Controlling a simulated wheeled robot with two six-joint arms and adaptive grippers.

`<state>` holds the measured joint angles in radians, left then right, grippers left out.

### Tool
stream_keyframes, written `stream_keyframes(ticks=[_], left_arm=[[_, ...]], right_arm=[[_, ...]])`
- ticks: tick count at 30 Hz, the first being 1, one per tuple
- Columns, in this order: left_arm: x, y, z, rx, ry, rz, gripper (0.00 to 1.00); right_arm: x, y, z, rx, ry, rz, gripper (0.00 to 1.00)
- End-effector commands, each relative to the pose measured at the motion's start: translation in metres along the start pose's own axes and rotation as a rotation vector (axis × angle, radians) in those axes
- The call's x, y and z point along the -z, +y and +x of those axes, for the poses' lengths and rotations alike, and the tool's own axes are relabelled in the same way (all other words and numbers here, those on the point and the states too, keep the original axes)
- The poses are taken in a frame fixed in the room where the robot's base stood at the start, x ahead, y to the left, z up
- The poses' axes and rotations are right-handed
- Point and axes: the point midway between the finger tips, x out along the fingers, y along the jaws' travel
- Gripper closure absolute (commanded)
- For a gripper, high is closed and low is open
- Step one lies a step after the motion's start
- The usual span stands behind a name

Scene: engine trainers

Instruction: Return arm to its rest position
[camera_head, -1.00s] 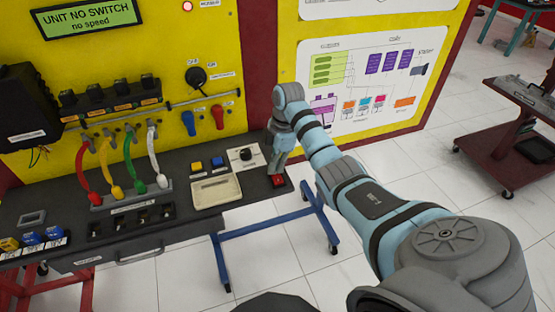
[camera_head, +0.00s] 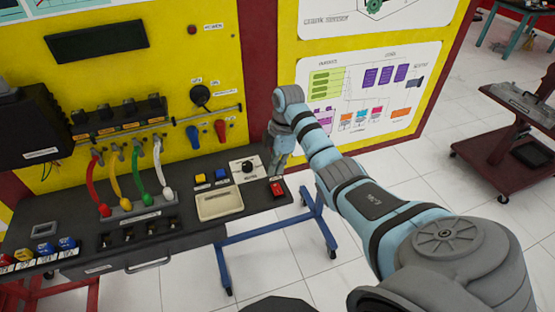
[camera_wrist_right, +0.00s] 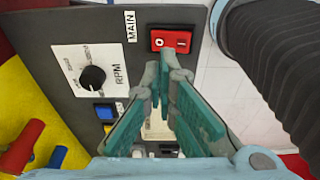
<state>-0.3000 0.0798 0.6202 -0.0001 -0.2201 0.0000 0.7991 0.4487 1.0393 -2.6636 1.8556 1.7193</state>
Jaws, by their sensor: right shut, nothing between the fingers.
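My right arm reaches across the head view to the right end of the trainer's bench. My right gripper (camera_head: 276,172) points down there, shut and empty, beside the red main switch (camera_head: 277,188). In the right wrist view the gripper's teal fingers (camera_wrist_right: 163,78) meet at their tips. The red switch (camera_wrist_right: 170,40), marked MAIN, lies just beyond them, and no contact with it shows. My left gripper is not in view.
An RPM knob (camera_head: 247,167), yellow and blue buttons and a beige tray (camera_head: 219,203) lie close to the gripper. Coloured cables (camera_head: 138,182) stand further left. The display (camera_head: 97,42) is dark.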

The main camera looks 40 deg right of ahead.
Motion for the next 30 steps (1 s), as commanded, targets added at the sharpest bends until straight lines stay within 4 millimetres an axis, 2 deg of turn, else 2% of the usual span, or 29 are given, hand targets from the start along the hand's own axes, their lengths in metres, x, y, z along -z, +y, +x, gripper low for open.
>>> stream_keyframes(ticks=[1,4,19,22,23,25,26,27,29,30], left_arm=[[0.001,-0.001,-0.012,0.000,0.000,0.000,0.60],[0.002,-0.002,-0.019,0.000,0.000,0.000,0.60],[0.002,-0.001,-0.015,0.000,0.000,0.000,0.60],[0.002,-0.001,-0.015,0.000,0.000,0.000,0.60],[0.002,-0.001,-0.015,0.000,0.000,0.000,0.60],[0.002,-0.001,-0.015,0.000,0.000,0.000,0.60],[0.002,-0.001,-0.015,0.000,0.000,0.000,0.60],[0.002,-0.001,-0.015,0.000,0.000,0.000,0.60],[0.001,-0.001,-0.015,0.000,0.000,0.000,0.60],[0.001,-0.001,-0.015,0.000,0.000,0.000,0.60]], right_arm=[[0.002,0.000,-0.012,0.000,0.000,0.000,1.00],[0.003,0.000,-0.018,0.000,0.000,0.000,1.00],[0.002,0.000,-0.014,0.000,0.001,-0.001,1.00],[0.014,0.005,-0.009,-0.042,0.041,-0.044,1.00],[0.023,0.009,-0.005,-0.076,0.073,-0.080,1.00],[0.061,0.022,0.003,-0.210,0.203,-0.201,1.00],[0.084,0.028,0.004,-0.295,0.282,-0.264,1.00],[0.119,0.033,-0.001,-0.438,0.407,-0.348,1.00],[0.175,0.033,-0.030,-0.716,0.633,-0.428,1.00],[0.200,0.028,-0.064,-0.930,0.783,-0.413,1.00]])
